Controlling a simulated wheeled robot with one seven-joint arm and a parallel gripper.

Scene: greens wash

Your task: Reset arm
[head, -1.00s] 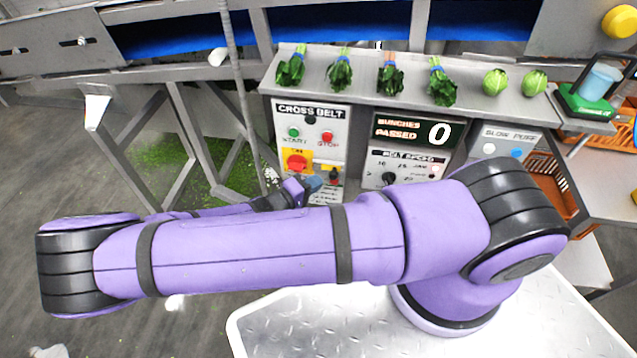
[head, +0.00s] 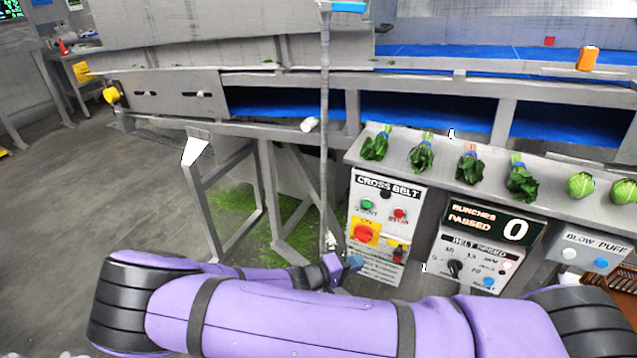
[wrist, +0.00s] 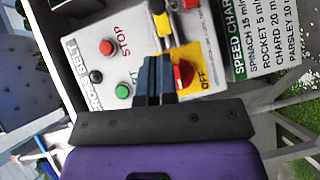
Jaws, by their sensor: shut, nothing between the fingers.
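My purple arm stretches across the bottom of the head view, folded at its elbow on the left. My gripper (head: 345,265) is at the lower middle, in front of the cross belt panel (head: 385,180). In the wrist view my gripper (wrist: 155,78) has its blue-grey fingers together, shut and empty. Its tips overlap the panel's picture between the green start button (wrist: 122,91) and the red rotary switch (wrist: 184,74) on its yellow plate. I cannot tell whether the tips touch the panel.
A steel shelf with several leafy bunches (head: 469,163) and two round green heads (head: 580,185) runs above the panels. A counter display (head: 490,222) reads 0. The belt frame, its legs (head: 205,200) and a thin vertical pole (head: 324,120) stand behind my arm. Floor at left is open.

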